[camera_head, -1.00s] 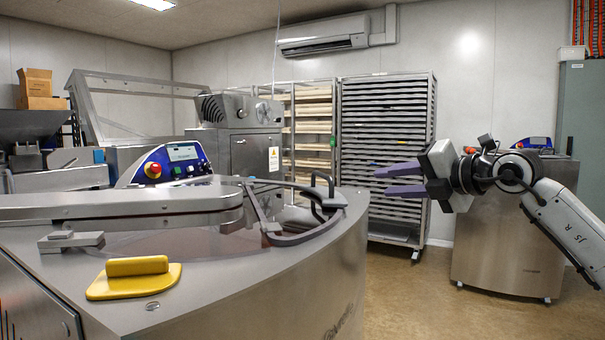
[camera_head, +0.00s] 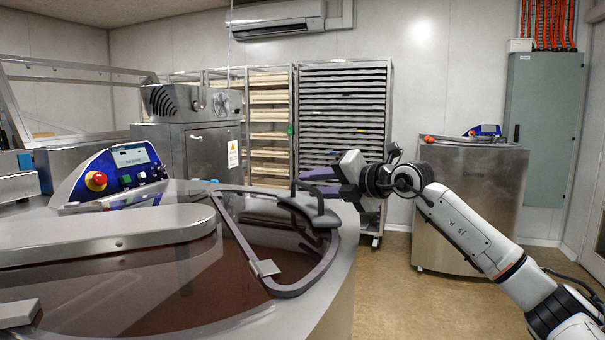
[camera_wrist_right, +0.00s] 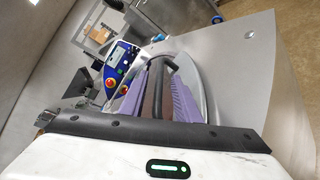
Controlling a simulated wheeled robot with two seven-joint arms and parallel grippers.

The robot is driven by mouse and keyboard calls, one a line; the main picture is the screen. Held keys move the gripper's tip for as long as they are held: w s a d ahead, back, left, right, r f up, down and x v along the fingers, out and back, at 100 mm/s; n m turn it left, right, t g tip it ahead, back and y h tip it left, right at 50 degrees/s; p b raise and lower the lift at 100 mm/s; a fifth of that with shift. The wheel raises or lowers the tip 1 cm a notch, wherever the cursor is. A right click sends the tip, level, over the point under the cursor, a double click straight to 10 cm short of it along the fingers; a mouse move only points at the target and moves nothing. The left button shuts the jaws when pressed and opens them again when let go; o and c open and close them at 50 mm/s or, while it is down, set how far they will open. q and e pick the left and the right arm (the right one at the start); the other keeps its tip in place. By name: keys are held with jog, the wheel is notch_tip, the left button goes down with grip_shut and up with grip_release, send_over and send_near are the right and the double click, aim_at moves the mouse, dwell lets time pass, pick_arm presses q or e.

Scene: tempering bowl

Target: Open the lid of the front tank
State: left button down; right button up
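The front tank (camera_head: 344,262) is a rounded steel tank with dark brown content showing through its top. Its clear lid with a dark frame (camera_head: 252,250) lies flat over the opening, closed. A black handle (camera_head: 319,203) stands up at the lid's right end. My right gripper (camera_head: 312,182) reaches in from the right, its purple fingers level with the handle's top. In the right wrist view, the open fingers (camera_wrist_right: 160,88) lie on either side of the black handle (camera_wrist_right: 164,66), with gaps showing. Contact cannot be made out. My left gripper is out of view.
A blue control panel (camera_head: 113,172) with a red stop button stands behind the tank at left. A steel machine (camera_head: 206,150) and tray racks (camera_head: 343,110) stand farther back. Another steel tank (camera_head: 470,200) is at right, with open floor (camera_head: 400,300) before it.

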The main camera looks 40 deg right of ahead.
aim_at(303, 185)
jog(key=shift+p+x, duration=0.65)
jog(key=shift+x, duration=1.55)
grip_shut()
